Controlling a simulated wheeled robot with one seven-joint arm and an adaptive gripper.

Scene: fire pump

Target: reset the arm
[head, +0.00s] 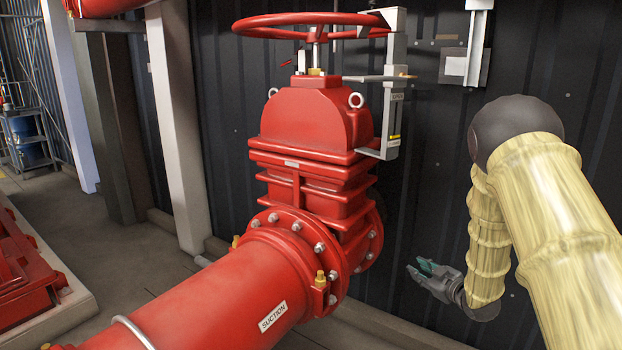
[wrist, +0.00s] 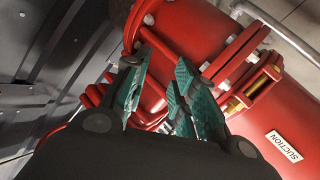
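My arm, in pale yellow ribbed sleeves with a dark elbow, folds down at the right of the head view. My gripper (head: 419,269) hangs low at its end, to the right of the red valve (head: 312,135) and in front of the dark wall. In the wrist view my gripper (wrist: 164,66) has its two teal-padded fingers apart, with nothing between the pads. The red flange and suction pipe (wrist: 281,110) show behind the fingers. I cannot tell from these views whether the gripper touches anything.
A red handwheel (head: 310,22) tops the valve, with a grey bracket (head: 393,90) beside it. The large red suction pipe (head: 215,300) runs to the lower left. The dark corrugated wall (head: 425,170) is close behind. A grey wall box (head: 466,64) hangs near my elbow.

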